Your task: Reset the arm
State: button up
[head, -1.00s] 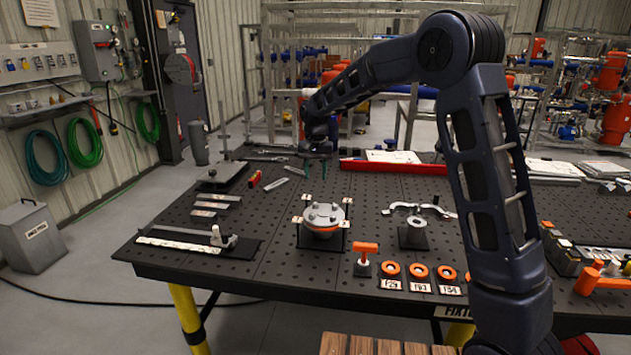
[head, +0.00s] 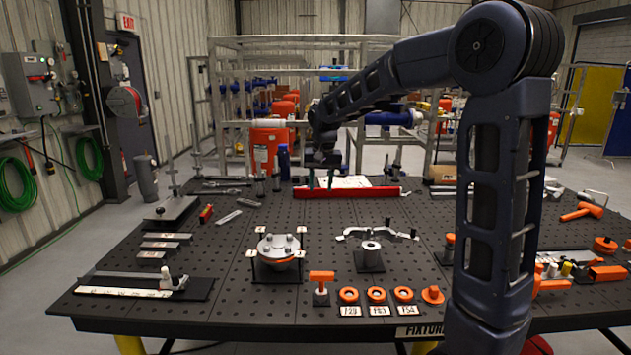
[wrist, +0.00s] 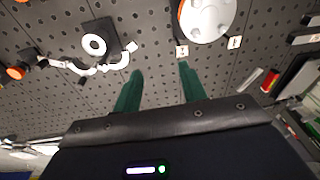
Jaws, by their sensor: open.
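My gripper (head: 321,178) hangs over the far part of the black perforated table (head: 215,262), at the end of my raised and bent arm. In the wrist view its two green fingers (wrist: 158,85) stand apart with nothing between them.
A bolted flange (head: 279,250) on a stand and a bracket with a hollow cylinder (head: 370,256) sit mid-table. Orange rings (head: 376,294) line the front edge. A long red bar (head: 346,192) lies at the back. Flat metal bars (head: 160,245) lie at left.

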jog(key=s+d+r+t, duration=0.2)
jog(key=s+d+r, duration=0.1)
jog(key=s+d, duration=1.65)
jog(key=s+d+f+t, duration=0.1)
jog(key=s+d+f, duration=0.2)
jog(key=s+d, duration=0.4)
jog(key=shift+d+f+m+h, duration=0.15)
jog(key=shift+f+m+h, duration=0.15)
jog(key=shift+m, duration=0.1)
dwell(1.0)
